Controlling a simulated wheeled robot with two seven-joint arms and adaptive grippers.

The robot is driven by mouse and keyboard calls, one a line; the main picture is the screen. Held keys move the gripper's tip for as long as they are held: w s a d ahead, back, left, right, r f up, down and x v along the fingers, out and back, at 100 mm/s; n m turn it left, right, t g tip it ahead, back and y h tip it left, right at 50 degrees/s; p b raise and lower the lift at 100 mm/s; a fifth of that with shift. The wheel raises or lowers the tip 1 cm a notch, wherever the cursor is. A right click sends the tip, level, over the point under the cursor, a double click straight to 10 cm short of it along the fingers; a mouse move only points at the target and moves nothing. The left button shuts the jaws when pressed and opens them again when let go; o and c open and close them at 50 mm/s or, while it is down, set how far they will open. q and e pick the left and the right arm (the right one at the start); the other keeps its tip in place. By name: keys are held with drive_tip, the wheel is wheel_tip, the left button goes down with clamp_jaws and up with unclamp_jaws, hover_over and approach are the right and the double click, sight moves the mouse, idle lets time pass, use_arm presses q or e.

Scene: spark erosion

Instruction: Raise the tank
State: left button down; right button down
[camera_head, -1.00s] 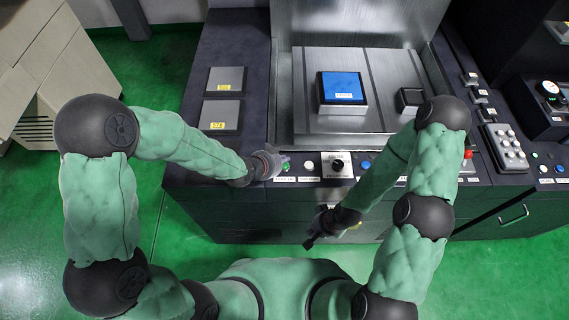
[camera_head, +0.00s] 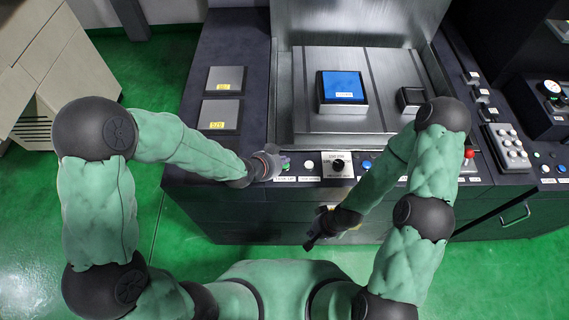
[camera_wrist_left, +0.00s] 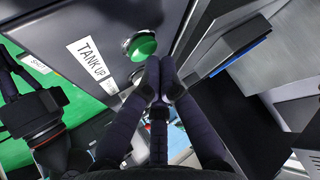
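The green button (camera_wrist_left: 141,45) stands beside a white "TANK UP" label (camera_wrist_left: 90,60) in the left wrist view. In the head view the green button (camera_head: 286,163) is at the left end of the front panel row. My left gripper (camera_wrist_left: 160,66) has its fingers together, with the tips close beside the button; whether they touch it I cannot tell. It also shows in the head view (camera_head: 279,165). My right gripper (camera_head: 311,243) hangs low in front of the machine, away from the panel, and its fingers are too small to judge. The metal work table (camera_head: 310,115) is in the machine's middle.
A blue-topped block (camera_head: 342,88) and a small dark block (camera_head: 410,97) are on the table. The panel has a white button (camera_head: 309,164), a black knob (camera_head: 338,166), a blue button (camera_head: 365,165) and a red button (camera_head: 469,154). Two plates (camera_head: 221,115) lie left.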

use_arm(q)
drive_tip(key=shift+f+b, duration=0.5)
idle(0.6)
idle(0.3)
drive_tip(key=shift+r+p, duration=0.5)
drive_tip(key=shift+r, duration=0.4)
drive_tip(key=shift+r+p, duration=1.65)
drive_tip(key=shift+r, duration=0.85)
